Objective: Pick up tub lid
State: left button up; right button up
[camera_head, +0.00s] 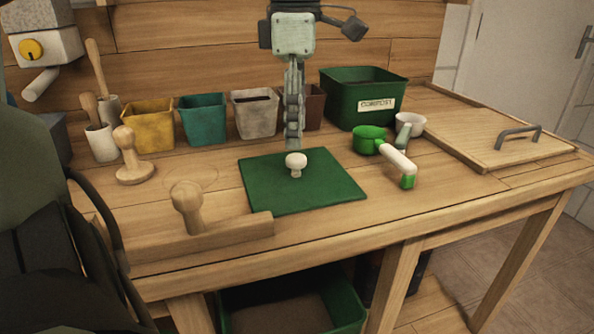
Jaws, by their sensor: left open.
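The tub lid is a flat green square (265,190) with a round cream knob (296,161) standing up at its middle. It lies flat on the wooden bench, in the centre of the head view. My left gripper (293,143) points down just above and behind the knob in the picture, seen edge-on. It is open and holds nothing; whether its fingertips touch the knob cannot be told. The green compost tub (345,98), with a white label, stands open behind and to the right of the lid. My right gripper is not in view.
Yellow, teal, grey and brown pots stand in a row behind the lid. A green scoop (369,139) with a white handle lies to its right, beside a white cup (411,124). Wooden tampers (188,207) stand left. A handled board (490,130) lies far right.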

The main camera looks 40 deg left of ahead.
pick_arm(q)
jog(key=f, duration=0.6)
jog(key=shift+s+d+f, duration=0.1)
jog(key=shift+s+d, duration=0.05)
jog(key=shift+d, duration=0.05)
jog(key=shift+c, duration=0.5)
grip_shut()
notch_tip(320, 180, up, 12)
notch_tip(320, 180, up, 15)
jog(key=p, duration=0.3)
send_over(296, 157)
jog(key=shift+r, duration=0.55)
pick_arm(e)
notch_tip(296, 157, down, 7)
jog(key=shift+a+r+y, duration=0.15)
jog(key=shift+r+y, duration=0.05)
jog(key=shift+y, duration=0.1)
